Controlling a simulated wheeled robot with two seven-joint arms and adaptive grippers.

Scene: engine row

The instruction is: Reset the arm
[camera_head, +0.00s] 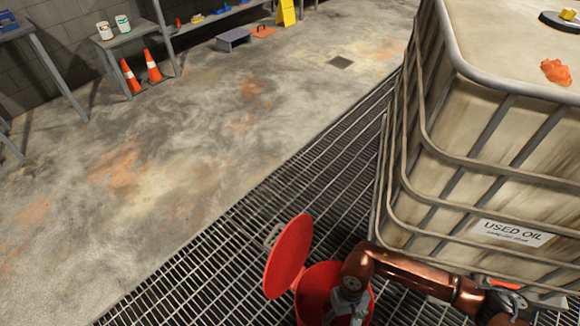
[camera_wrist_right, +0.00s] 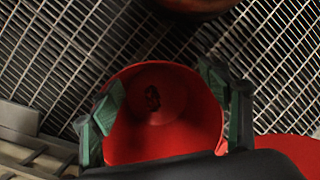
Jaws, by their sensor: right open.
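My right arm (camera_head: 410,268) comes in from the right, bent at a copper-coloured joint. Its gripper (camera_head: 346,306) points down over a round red bin (camera_head: 318,286) on the floor grating. In the right wrist view the gripper (camera_wrist_right: 164,112) is open, with green-padded fingers far apart and nothing between them. The bin (camera_wrist_right: 190,130) lies below, and a small dark reddish-brown thing (camera_wrist_right: 152,98) shows inside it, too unclear to name. The bin's round lid (camera_head: 288,256) stands open to the left. My left gripper is in neither view.
A caged tank (camera_head: 470,160) labelled "USED OIL" stands close to the right arm, with an orange-red crumpled thing (camera_head: 556,72) on top. Floor grating (camera_head: 230,255) surrounds the bin. Orange cones (camera_head: 152,66) and benches stand far back left. The concrete floor between is clear.

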